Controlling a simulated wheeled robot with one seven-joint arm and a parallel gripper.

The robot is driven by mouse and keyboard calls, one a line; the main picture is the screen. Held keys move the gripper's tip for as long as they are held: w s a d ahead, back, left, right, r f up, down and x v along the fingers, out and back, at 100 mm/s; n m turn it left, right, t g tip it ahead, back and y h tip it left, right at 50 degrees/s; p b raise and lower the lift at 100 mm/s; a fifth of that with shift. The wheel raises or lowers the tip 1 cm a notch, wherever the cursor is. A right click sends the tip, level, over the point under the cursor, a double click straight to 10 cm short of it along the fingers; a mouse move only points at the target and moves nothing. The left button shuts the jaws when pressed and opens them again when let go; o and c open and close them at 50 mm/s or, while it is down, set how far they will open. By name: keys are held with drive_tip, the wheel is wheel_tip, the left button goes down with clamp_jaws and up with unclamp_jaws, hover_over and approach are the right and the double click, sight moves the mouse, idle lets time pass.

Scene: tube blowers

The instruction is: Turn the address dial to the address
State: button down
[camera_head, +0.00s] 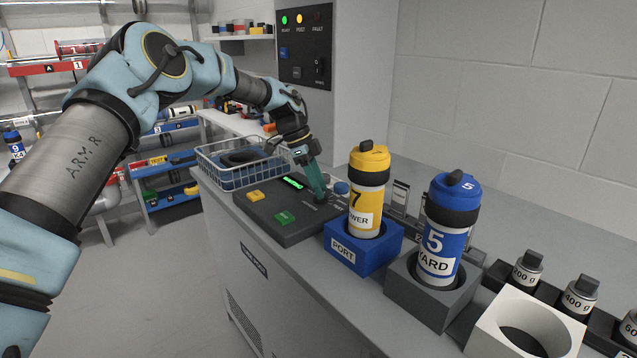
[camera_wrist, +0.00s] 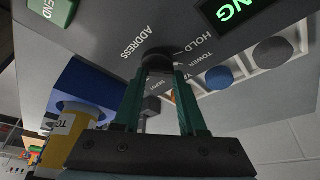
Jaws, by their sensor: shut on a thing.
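A dark grey console (camera_head: 262,212) on the counter has a green lit display (camera_head: 293,182), which also shows in part in the wrist view (camera_wrist: 238,14). My gripper (camera_head: 321,199) points down at the console's right part. In the wrist view its two green fingers (camera_wrist: 160,72) are shut on the dark address dial (camera_wrist: 159,66), below the word ADDRESS. HOLD, TOWER and DEPOT are printed around the dial. The fingers hide much of it, and I cannot tell where its pointer stands. A yellow-capped carrier (camera_head: 367,198) marked 7 sits upright in the blue PORT block (camera_head: 344,251).
A blue-capped carrier (camera_head: 449,230) marked 5 stands in a grey holder (camera_head: 420,300). A yellow button (camera_head: 255,196) and a green button (camera_head: 285,218) are on the console. A wire basket (camera_head: 235,174) stands behind it. A white ring block (camera_head: 530,322) and several weights are at right.

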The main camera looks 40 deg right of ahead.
drive_tip(key=shift+m, duration=0.4)
drive_tip(key=shift+c, duration=2.3)
unclamp_jaws()
drive_tip(key=b+v, duration=0.1)
drive_tip(key=v, duration=0.9)
drive_tip(key=shift+r+b, duration=0.35)
drive_tip(key=shift+r, duration=0.05)
drive_tip(key=shift+w, duration=0.2)
